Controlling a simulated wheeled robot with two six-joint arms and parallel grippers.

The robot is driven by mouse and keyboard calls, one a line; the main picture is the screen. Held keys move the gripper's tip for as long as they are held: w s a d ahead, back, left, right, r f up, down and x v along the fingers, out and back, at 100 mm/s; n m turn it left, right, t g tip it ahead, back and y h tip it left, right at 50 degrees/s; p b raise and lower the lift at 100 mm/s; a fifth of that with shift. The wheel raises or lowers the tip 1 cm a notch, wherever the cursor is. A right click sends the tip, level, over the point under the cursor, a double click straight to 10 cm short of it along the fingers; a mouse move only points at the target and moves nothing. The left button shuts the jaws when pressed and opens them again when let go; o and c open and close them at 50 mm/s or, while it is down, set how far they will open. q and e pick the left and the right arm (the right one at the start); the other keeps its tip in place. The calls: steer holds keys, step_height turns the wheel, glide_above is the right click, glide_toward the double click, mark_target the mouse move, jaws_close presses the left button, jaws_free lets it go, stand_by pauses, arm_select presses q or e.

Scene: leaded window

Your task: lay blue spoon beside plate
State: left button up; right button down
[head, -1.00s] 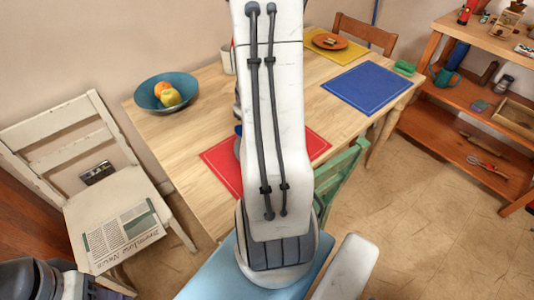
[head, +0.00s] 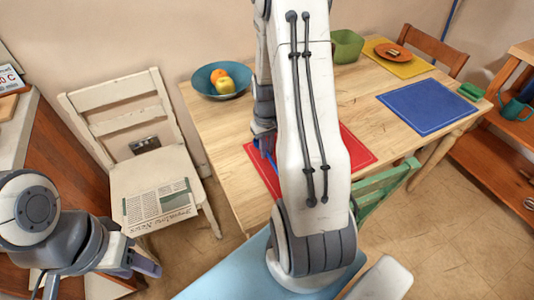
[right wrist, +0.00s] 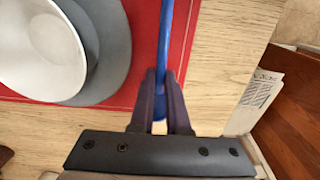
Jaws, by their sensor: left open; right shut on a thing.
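The blue spoon (right wrist: 165,38) is gripped in my right gripper (right wrist: 164,78), its length running away up the right wrist view. It is over the red placemat (right wrist: 146,20), to the right of the grey plate (right wrist: 119,62); whether it touches the mat I cannot tell. A white bowl (right wrist: 45,50) sits on the plate. In the head view a bit of the spoon (head: 270,158) shows below my right gripper (head: 264,145) at the red placemat (head: 352,150); my right arm hides the plate and bowl. My left gripper (head: 148,264) is open, empty, low at the left.
A teal fruit bowl (head: 221,92) stands at the table's back left. A white chair (head: 150,178) with a newspaper (head: 160,203) stands left of the table. Bare wood surrounds the red placemat's left side.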

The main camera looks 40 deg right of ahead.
steer(key=shift+f, duration=1)
steer(key=shift+f, duration=0.15)
steer(key=c, duration=0.9)
jaws_free()
steer(key=shift+r, duration=0.2)
step_height(320, 180, up, 12)
steer(key=shift+p, duration=0.4)
